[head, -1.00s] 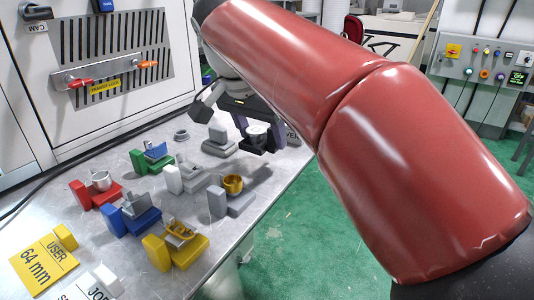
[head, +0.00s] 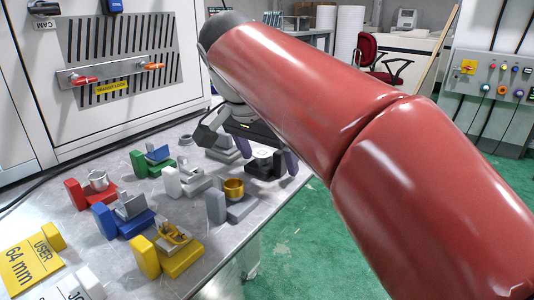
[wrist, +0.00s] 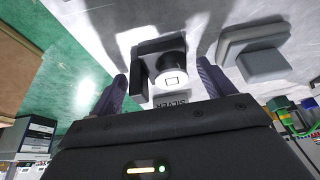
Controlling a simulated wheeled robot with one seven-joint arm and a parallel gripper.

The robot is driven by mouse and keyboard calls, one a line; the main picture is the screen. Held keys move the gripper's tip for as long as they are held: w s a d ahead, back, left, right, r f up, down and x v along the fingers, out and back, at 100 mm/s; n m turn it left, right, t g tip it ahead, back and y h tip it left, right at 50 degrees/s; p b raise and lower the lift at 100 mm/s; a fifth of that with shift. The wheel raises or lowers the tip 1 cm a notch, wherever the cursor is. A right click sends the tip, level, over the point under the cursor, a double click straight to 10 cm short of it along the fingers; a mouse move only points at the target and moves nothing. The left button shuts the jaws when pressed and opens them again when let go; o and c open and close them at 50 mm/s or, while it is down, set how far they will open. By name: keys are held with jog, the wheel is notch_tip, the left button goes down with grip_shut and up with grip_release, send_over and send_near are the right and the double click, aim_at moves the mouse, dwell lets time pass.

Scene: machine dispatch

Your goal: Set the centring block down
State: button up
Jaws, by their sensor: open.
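A round dark-sided piece with a pale top and a small square mark (wrist: 172,76) sits on a black L-shaped stand (wrist: 140,80) in the wrist view. It seems to be the centring block, though no label on it confirms this. A tag reading SILVER (wrist: 172,102) lies between it and my gripper body. My gripper (wrist: 165,82) is open, with one dark purple finger on each side of the piece. I cannot tell whether either finger touches it. In the head view the black stand (head: 263,160) is partly hidden by my gripper (head: 255,150).
An empty-looking grey stand (wrist: 262,60) is beside the black one. Red (head: 76,194), blue (head: 104,221), green (head: 139,164) and yellow (head: 145,257) stands carry parts on the bench. A brass cup (head: 233,188) sits on a grey stand. The bench's right edge is close.

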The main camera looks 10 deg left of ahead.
jog(key=p+v, duration=0.4)
jog(key=v, duration=0.8)
jog(key=d+f+n+y, duration=0.1)
jog(key=d+f, duration=0.3)
jog(key=d, duration=0.4)
jog(key=d+f+n+y, duration=0.1)
jog(key=d+f, duration=0.3)
jog(key=d, duration=0.5)
jog(key=s+d+f+n, duration=0.1)
jog(key=s+d+f, duration=0.4)
jog(key=f, duration=0.4)
jog(key=s+d+f+n+t, duration=0.1)
jog(key=s+d+f, duration=0.4)
jog(key=f, duration=0.4)
jog(key=shift+s+d+t, duration=0.3)
jog(key=shift+s, duration=0.05)
